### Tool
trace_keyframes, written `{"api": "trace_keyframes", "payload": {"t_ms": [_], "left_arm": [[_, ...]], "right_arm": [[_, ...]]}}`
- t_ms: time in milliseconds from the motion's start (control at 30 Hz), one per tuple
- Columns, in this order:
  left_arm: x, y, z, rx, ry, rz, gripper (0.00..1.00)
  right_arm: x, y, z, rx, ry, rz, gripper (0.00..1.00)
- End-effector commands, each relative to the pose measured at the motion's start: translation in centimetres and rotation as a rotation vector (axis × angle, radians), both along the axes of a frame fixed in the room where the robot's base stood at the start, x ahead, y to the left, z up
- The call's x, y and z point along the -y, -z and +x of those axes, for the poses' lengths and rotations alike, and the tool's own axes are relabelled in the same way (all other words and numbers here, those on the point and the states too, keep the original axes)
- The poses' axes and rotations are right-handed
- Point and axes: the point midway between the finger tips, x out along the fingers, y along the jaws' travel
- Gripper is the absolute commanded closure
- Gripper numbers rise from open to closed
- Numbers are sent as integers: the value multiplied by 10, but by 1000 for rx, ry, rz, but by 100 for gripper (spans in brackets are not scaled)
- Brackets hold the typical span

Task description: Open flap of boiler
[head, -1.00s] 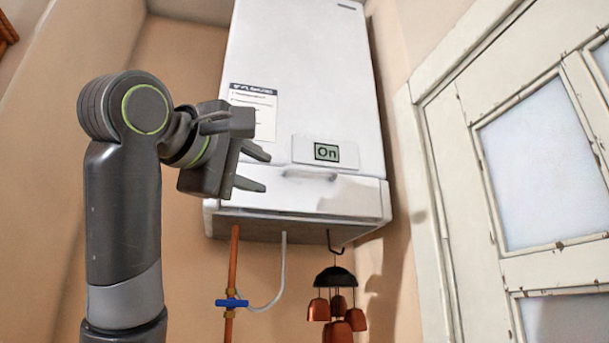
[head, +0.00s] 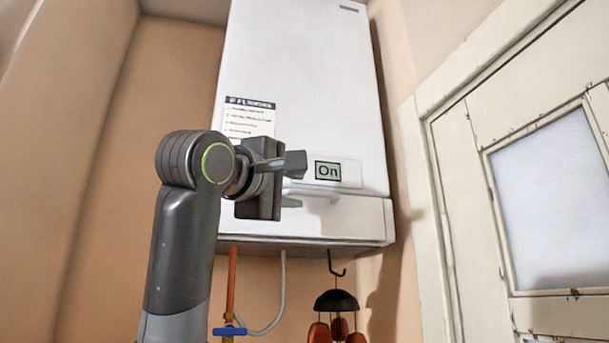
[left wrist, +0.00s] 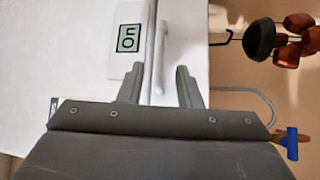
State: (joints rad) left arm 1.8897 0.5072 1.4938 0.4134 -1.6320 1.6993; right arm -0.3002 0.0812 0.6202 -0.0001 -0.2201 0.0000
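The white boiler (head: 300,80) hangs on the wall in the head view. Its flap (head: 350,218) is the shallow panel along the bottom front and looks shut. A pale handle (left wrist: 163,50) shows on the flap in the left wrist view; in the head view it is partly hidden by my gripper. My left gripper (head: 296,182) is open and empty in front of the flap's upper edge. In the left wrist view, the gripper's two fingers (left wrist: 159,68) point toward the boiler, one on each side of the seam and handle. Contact cannot be told. My right gripper is not in view.
An "On" display (head: 328,171) and a label (head: 250,117) sit on the boiler above the flap. Below hang a dark-topped chime (head: 336,302) on a hook and a pipe with a blue valve (head: 229,331). A paned door (head: 470,190) stands at the right.

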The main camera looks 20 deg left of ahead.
Motion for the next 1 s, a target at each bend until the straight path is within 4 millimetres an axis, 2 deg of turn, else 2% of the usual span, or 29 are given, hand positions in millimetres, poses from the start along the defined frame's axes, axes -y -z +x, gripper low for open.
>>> {"api": "trace_keyframes", "payload": {"t_ms": [33,300,700,933,1000], "left_arm": [[2,-5,10,-4,0,1,69],[8,-7,39,-2,0,0,69],[9,-6,45,0,0,1,69],[9,-6,45,0,0,1,97],[9,-6,45,0,0,1,100]], "right_arm": [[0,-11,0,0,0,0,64],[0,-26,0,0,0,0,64],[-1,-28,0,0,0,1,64],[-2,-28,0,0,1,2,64],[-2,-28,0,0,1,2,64]]}}
